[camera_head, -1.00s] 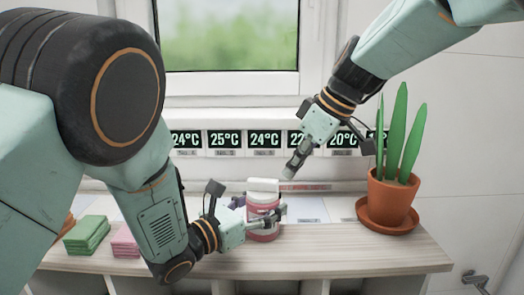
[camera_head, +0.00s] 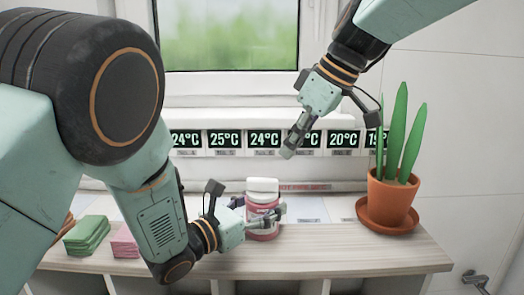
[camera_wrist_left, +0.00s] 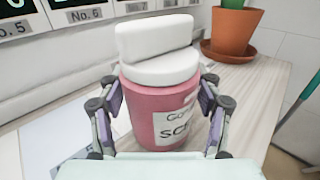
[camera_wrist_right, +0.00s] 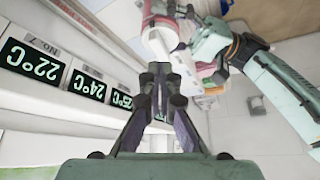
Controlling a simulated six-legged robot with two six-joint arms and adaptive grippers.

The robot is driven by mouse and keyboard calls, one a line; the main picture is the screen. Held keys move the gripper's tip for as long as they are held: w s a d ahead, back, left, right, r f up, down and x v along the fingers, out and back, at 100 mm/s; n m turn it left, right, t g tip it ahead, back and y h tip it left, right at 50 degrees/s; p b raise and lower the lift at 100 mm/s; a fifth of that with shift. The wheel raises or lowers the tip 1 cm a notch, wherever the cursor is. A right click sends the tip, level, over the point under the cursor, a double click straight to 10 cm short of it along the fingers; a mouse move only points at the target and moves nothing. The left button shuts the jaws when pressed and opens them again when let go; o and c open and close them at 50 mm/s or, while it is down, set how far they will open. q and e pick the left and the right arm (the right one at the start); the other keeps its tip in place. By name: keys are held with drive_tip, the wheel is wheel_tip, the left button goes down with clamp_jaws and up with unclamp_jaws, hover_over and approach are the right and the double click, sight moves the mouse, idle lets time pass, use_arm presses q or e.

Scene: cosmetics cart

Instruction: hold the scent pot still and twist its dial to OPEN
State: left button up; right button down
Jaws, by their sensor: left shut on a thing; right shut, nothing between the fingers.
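The scent pot (camera_head: 263,222) is a pink jar with a white label, upright on the cart top. Its white dial (camera_head: 263,186) has a raised ridge, seen clearly in the left wrist view (camera_wrist_left: 155,50). My left gripper (camera_head: 282,213) is shut around the pink body (camera_wrist_left: 150,108), with one finger on each side. The label's text is only partly visible and no OPEN mark can be read. My right gripper (camera_head: 288,152) is shut and empty, above and slightly right of the dial, apart from it. In the right wrist view its fingers (camera_wrist_right: 160,72) meet in front of the pot.
A potted plant (camera_head: 391,195) stands on a saucer at the right. Green cloths (camera_head: 87,235) and pink cloths (camera_head: 124,241) lie at the left. A row of temperature displays (camera_head: 264,139) runs along the sill behind. The front right of the top (camera_head: 340,250) is clear.

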wheel_tip(320, 180, down, 7)
drive_tip(key=shift+s, duration=0.15)
idle(0.4)
drive_tip(key=shift+w+a, duration=0.25)
drive_tip(key=shift+a, duration=0.15)
idle(0.9)
drive_tip(key=shift+w, duration=0.15)
drive_tip(key=shift+d, duration=0.15)
drive_tip(key=shift+d+r, duration=0.1)
drive_tip(key=shift+d, duration=0.15)
approach(276, 194)
drive_tip(key=shift+w+a+r, duration=0.5)
drive_tip(key=shift+a+r, duration=0.25)
drive_tip(key=shift+r, duration=0.05)
